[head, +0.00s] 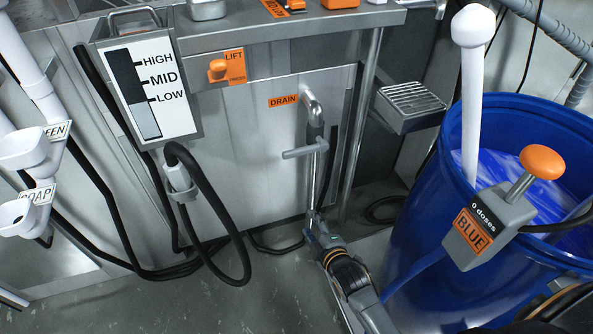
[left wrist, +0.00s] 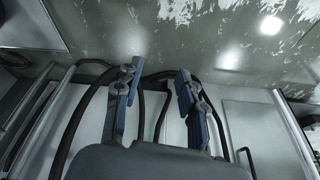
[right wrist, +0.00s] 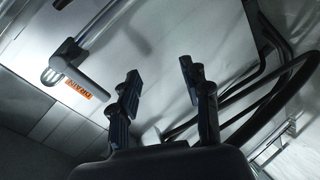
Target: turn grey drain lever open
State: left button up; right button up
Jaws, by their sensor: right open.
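The grey drain lever (head: 305,149) sticks out sideways from the vertical drain pipe (head: 314,112), beside the orange DRAIN label (head: 283,101). In the right wrist view the lever (right wrist: 84,63) lies left of the fingers. My right gripper (head: 312,222) is below the lever in the head view, apart from it. In the right wrist view my right gripper (right wrist: 158,78) is open with nothing between its fingers. My left gripper (left wrist: 158,78) shows only in the left wrist view, its fingers apart and empty.
A blue barrel (head: 415,215) of blue liquid stands at the right, with a BLUE dosing pump (head: 489,227) on it. A small grated shelf (head: 411,100) is right of the lever. Black hoses (head: 225,235) hang at the left. A level gauge (head: 150,88) and LIFT knob (head: 217,70) are above.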

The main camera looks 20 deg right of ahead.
aim_at(298, 155)
pick_arm(q)
jog(key=w+b+v, duration=0.1)
jog(key=b+v, duration=0.4)
jog(key=v, duration=0.2)
pick_arm(e)
jog(key=w+d+r+n+t, duration=0.1)
jog(key=w+r+n+t, duration=0.25)
jog(key=r, duration=0.75)
jog(key=shift+t, duration=0.35)
jog(key=w, duration=0.2)
jog(key=w+b, duration=0.1)
jog(key=w, duration=0.4)
jog(key=shift+r, duration=0.35)
jog(key=w+b, duration=0.1)
jog(key=w, duration=0.4)
jog(key=shift+w+a+b, duration=0.1)
jog(key=shift+w+b, duration=0.25)
jog(key=shift+b, duration=0.05)
jog(key=shift+w, duration=0.5)
pick_arm(q)
jog(key=w+d+r+t+h, duration=0.1)
jog(key=w+d+r+t, duration=0.1)
jog(key=w+r+t, duration=0.3)
jog(key=w+d+r+t+h, duration=0.1)
jog(key=w+r+t, duration=0.3)
jog(key=w, duration=0.4)
jog(key=shift+d+r+t, duration=0.4)
jog(key=shift+d, duration=0.45)
